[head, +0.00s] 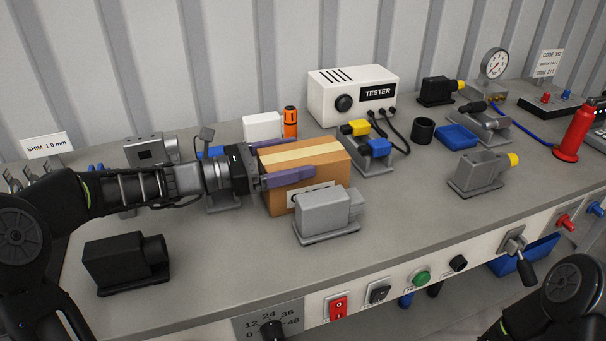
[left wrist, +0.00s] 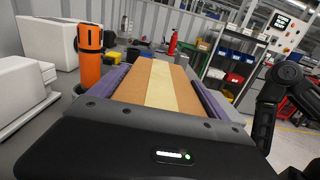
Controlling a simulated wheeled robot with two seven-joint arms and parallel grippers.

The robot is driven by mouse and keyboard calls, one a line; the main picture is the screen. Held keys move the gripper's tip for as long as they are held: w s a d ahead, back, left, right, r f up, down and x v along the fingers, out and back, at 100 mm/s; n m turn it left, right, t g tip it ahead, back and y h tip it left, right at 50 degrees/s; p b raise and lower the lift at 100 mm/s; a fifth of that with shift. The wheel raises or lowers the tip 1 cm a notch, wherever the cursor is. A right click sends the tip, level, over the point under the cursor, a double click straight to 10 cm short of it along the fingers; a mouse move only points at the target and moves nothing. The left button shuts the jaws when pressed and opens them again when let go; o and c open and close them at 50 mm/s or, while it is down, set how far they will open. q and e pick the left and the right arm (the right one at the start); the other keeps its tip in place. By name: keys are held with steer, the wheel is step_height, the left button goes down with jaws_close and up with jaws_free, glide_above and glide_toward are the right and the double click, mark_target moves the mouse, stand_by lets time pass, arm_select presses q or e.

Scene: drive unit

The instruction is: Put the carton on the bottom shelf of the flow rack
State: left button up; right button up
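The brown carton (head: 327,163) with a pale tape strip is on the grey workbench, behind a grey cast part. My left gripper (head: 280,160) reaches in from the left, one purple finger along the carton's front and one along its back. In the left wrist view the carton (left wrist: 155,85) fills the space between the fingers, with no clear gap on either side. The cast part hides part of the carton's lower front, so I cannot tell whether it is lifted. A rack with bins (left wrist: 218,73) stands in the background; I cannot tell whether it is the flow rack. My right gripper is out of view.
The grey cast part (head: 325,214) is close in front of the carton. An orange-black device (head: 290,122), a white box (head: 262,127) and the tester (head: 352,93) stand behind. A black part (head: 125,262) sits at front left.

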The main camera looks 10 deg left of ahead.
arm_select(q)
steer(key=c, duration=1.5)
steer(key=shift+r, duration=0.1)
step_height(320, 180, up, 10)
steer(key=shift+p, duration=1.05)
